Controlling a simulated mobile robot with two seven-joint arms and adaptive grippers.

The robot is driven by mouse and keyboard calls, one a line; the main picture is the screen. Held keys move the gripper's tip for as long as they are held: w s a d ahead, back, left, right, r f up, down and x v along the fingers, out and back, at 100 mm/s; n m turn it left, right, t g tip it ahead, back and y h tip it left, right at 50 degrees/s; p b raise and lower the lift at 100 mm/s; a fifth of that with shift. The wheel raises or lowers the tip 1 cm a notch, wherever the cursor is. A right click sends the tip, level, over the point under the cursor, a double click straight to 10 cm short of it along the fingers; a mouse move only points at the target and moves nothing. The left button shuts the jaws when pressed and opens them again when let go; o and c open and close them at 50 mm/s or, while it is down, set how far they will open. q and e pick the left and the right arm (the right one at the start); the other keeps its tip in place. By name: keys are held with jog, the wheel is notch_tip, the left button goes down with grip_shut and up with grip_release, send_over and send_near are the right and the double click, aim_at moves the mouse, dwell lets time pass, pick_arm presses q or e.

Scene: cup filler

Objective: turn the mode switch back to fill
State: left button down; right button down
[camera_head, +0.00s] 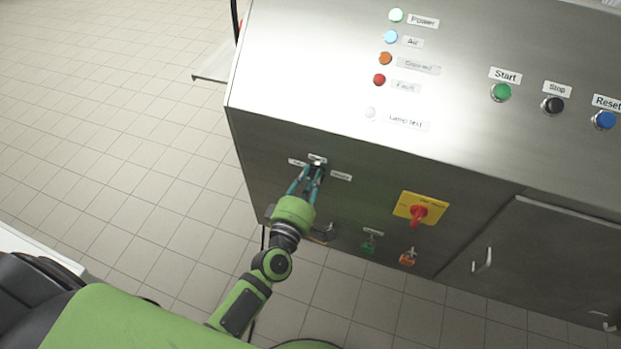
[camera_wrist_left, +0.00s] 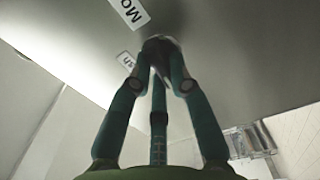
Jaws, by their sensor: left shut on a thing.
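The mode switch (camera_head: 318,165) is a small dark knob on the front of the steel cabinet, with small labels around it. My left gripper (camera_head: 312,177) has its teal fingers closed around the knob. In the left wrist view the fingers of my left gripper (camera_wrist_left: 160,75) meet on the dark knob (camera_wrist_left: 160,45), and part of a label starting "Mo" (camera_wrist_left: 130,12) shows above. The fingers hide much of the knob, so I cannot tell clearly where it points. My right gripper is not in view.
To the right is a red rotary switch (camera_head: 418,213) on a yellow plate. The sloped panel above carries lamps and the Start (camera_head: 501,92), Stop (camera_head: 552,105) and Reset (camera_head: 604,120) buttons. Tiled floor lies open at left.

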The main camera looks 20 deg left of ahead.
pick_arm(q)
jog(key=shift+n, duration=0.6)
jog(key=c, duration=1.1)
grip_release()
jog(key=shift+c, duration=0.2)
jog(key=s, duration=1.2)
jog(key=shift+a, duration=0.2)
jog(key=shift+f, duration=0.15)
